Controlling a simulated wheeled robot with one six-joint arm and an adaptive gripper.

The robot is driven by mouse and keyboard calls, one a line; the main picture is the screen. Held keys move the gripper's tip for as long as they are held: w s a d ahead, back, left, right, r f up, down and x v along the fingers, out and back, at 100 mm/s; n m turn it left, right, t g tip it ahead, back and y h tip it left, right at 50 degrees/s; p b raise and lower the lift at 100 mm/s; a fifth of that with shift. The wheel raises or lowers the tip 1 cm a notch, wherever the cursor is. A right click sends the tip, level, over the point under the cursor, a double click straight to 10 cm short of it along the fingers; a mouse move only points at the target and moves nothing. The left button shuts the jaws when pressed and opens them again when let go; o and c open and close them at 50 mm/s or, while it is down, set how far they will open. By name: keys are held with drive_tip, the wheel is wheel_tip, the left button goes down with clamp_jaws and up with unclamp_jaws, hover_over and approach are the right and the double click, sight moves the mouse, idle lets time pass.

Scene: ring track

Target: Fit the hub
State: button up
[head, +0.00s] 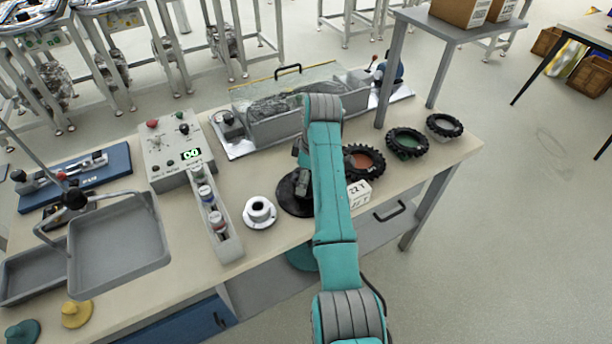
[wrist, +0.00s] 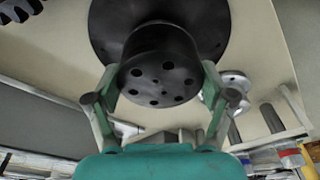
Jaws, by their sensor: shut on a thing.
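A black flanged hub, a short cylinder with several holes in its end and a wide round disc behind, fills the upper middle of the wrist view (wrist: 160,75). My gripper (wrist: 158,88) is shut on its cylinder, one finger on each side. In the head view the black disc (head: 291,199) shows left of my arm, over the bench; my gripper there (head: 302,180) is partly hidden by the arm. I cannot tell whether the disc touches the bench. A pale flanged hub (head: 260,212) stands left of it and also shows in the wrist view (wrist: 237,82).
Treaded rings with red (head: 365,161), green (head: 407,143) and grey (head: 444,125) centres lie right of my arm. A white lettered block (head: 358,193) is near the front edge. A control box (head: 160,152), a narrow rack (head: 228,246) and a grey tray (head: 120,250) are left.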

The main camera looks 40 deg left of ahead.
drive_tip(key=shift+f, duration=0.8)
drive_tip(key=o, duration=1.6)
drive_tip(key=shift+f, duration=0.1)
drive_tip(key=r, duration=0.5)
drive_tip(key=d+r, duration=0.1)
drive_tip(key=r, duration=0.1)
drive_tip(key=shift+w+r, duration=0.2)
drive_tip(key=shift+r, duration=0.05)
